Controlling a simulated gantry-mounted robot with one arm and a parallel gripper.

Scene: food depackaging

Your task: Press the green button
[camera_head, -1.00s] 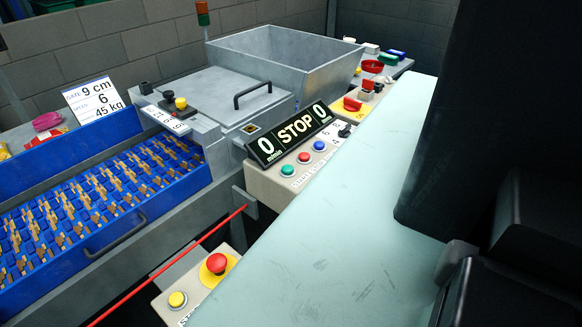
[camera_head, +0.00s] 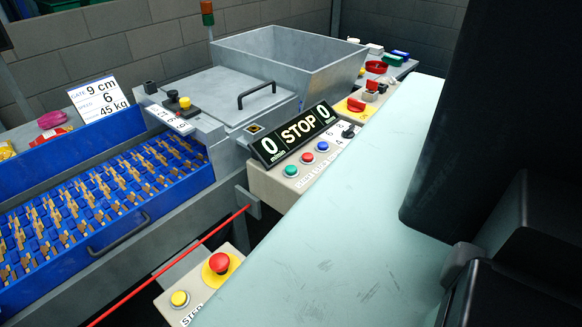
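The green button (camera_head: 291,171) is the leftmost of three round buttons on a beige control panel (camera_head: 266,190), below a black display reading "0 STOP 0". A red button (camera_head: 307,157) and a blue button (camera_head: 322,146) sit to its right in a row. Nothing covers the green button. Dark parts at the right edge look like my own arm. No gripper fingers can be made out.
A pale flat surface (camera_head: 330,240) fills the middle right, beside the panel. A red mushroom button (camera_head: 219,263) and a yellow button (camera_head: 180,299) are on a lower box. A thin red rod (camera_head: 170,265) runs diagonally there. A blue tray (camera_head: 110,262) lies left.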

